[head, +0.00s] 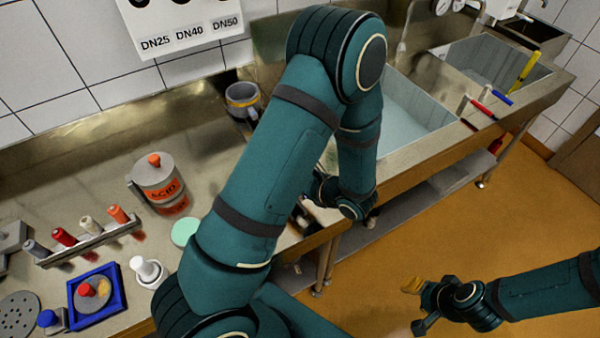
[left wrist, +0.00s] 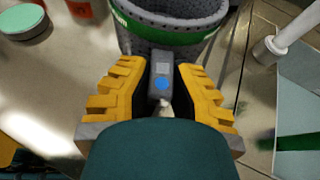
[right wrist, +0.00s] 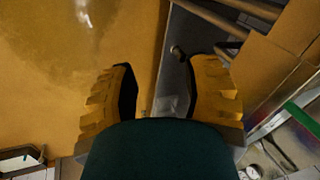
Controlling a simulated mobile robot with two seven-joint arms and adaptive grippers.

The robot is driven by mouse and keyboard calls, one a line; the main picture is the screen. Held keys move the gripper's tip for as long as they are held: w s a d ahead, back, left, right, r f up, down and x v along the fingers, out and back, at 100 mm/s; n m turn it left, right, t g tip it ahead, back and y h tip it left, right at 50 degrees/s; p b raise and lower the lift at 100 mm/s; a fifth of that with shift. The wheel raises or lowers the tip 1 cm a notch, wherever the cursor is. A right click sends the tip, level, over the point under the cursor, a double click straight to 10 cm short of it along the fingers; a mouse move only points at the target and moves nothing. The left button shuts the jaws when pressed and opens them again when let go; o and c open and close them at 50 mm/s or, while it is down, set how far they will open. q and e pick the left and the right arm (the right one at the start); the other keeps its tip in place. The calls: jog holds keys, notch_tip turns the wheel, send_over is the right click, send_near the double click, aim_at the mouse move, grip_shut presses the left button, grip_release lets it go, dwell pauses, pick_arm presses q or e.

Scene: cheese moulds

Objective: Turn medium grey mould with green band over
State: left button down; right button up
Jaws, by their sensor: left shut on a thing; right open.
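The grey mould with the green band (left wrist: 175,32) is at the top of the left wrist view. Its body is perforated, and the band runs just below its rim. A grey lug with a blue dot (left wrist: 161,80) sits between the fingers of my left gripper (left wrist: 162,90), which is shut on it at the mould's near side. In the head view my left arm hides most of that gripper and the mould. My right gripper (head: 414,306) is open and empty over the orange floor, away from the counter; its spread fingers show in the right wrist view (right wrist: 163,75).
On the counter stand an acid container (head: 158,178), a pale green disc (head: 186,232), a white knobbed piece (head: 147,270), a blue tray (head: 97,296) and a rack of coloured handles (head: 90,243). A grey mould with a yellowish band (head: 242,100) stands behind. A sink (head: 410,110) lies right.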

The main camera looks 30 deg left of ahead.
pick_arm(q)
jog(key=shift+w+r+n+b, duration=0.1)
jog(key=shift+w+n+b, duration=0.1)
jog(key=shift+n+b, duration=0.4)
jog(key=w+n+b, duration=0.1)
jog(key=n+b, duration=0.3)
jog(key=n, duration=0.1)
jog(key=w+n+b, duration=0.1)
jog(key=n+b, duration=0.4)
jog(key=n, duration=0.1)
jog(key=w+a+n+b, duration=0.1)
jog(key=n+b, duration=0.3)
jog(key=n, duration=0.2)
jog(key=shift+r+b, duration=0.35)
jog(key=s+r+n, duration=0.1)
jog(key=n, duration=0.5)
jog(key=s+a+r+n+b, duration=0.1)
jog(key=n, duration=0.5)
jog(key=s+r+n+b, duration=0.1)
jog(key=n, duration=0.4)
jog(key=shift+s+a+r+n, duration=0.1)
jog(key=shift+a+r+n, duration=0.15)
jog(key=shift+n, duration=0.15)
pick_arm(e)
notch_tip(320, 180, down, 17)
jog(key=shift+s+a+f, duration=0.2)
jog(key=shift+s, duration=0.25)
jog(key=shift+r, duration=0.15)
